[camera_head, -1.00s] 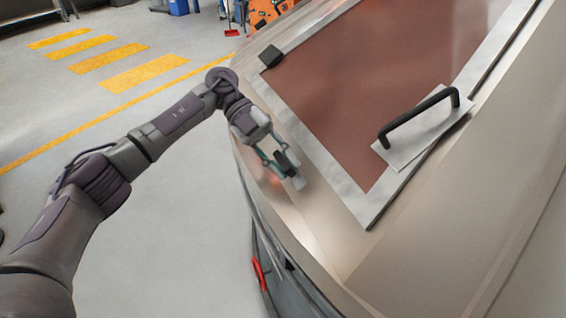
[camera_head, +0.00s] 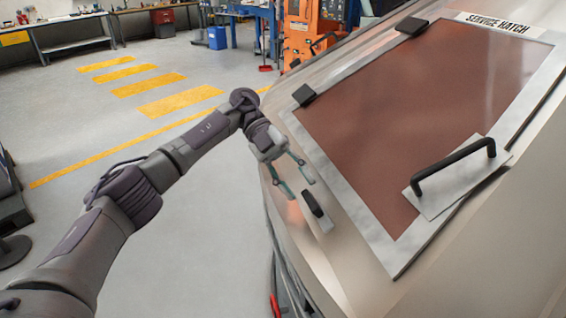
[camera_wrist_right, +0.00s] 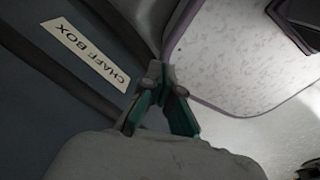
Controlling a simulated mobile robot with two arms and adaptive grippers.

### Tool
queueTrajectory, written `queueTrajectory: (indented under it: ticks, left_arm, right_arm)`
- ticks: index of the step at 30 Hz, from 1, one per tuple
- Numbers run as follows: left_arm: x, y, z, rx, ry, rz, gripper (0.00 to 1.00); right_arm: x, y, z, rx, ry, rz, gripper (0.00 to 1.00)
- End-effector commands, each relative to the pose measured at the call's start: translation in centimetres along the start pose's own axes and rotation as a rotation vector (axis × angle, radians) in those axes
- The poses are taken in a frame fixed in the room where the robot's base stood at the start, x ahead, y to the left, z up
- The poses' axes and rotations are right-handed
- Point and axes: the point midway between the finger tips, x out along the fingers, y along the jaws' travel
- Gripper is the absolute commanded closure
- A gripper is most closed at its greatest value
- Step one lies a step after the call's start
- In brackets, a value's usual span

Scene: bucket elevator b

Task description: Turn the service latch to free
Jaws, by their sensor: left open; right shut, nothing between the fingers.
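The service latch is a small black handle (camera_head: 313,204) on a pale plate (camera_head: 325,224), on the beige casing left of the service hatch (camera_head: 420,110). The black handle points along the plate, up and to the left in the head view. My left gripper (camera_head: 302,189) is open just above the handle's upper end, with its teal fingers spread apart and nothing between them. I cannot tell whether a finger touches the casing. My right gripper (camera_wrist_right: 164,80) is shut and empty in the right wrist view, away from the latch.
The hatch has a black bar handle (camera_head: 452,168) and black hinge blocks (camera_head: 304,95) on its frame. A box labelled CHAFF BOX (camera_wrist_right: 88,54) is close to my right gripper. The floor (camera_head: 190,240) left of the casing is clear.

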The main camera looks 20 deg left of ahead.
Motion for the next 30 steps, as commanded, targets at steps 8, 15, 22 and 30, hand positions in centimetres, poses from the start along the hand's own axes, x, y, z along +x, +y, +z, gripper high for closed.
queueTrajectory:
  ticks: [8,15,22,30]
  left_arm:
    - [-5.0,-0.1,0.1,-0.003,0.002,0.003,0.58]
    - [-6.7,0.0,0.0,0.0,-0.001,-0.001,0.58]
    - [-6.8,0.0,0.0,0.001,-0.001,0.0,0.58]
    - [-6.8,0.0,0.0,0.001,-0.001,0.0,0.58]
  right_arm:
    - [0.0,-0.1,0.0,0.0,0.0,-0.001,1.0]
    - [0.0,-0.1,0.0,0.0,0.0,-0.001,1.0]
    - [0.0,-0.1,0.0,0.0,0.0,-0.001,1.0]
    - [0.0,-0.1,0.0,0.001,0.0,-0.001,1.0]
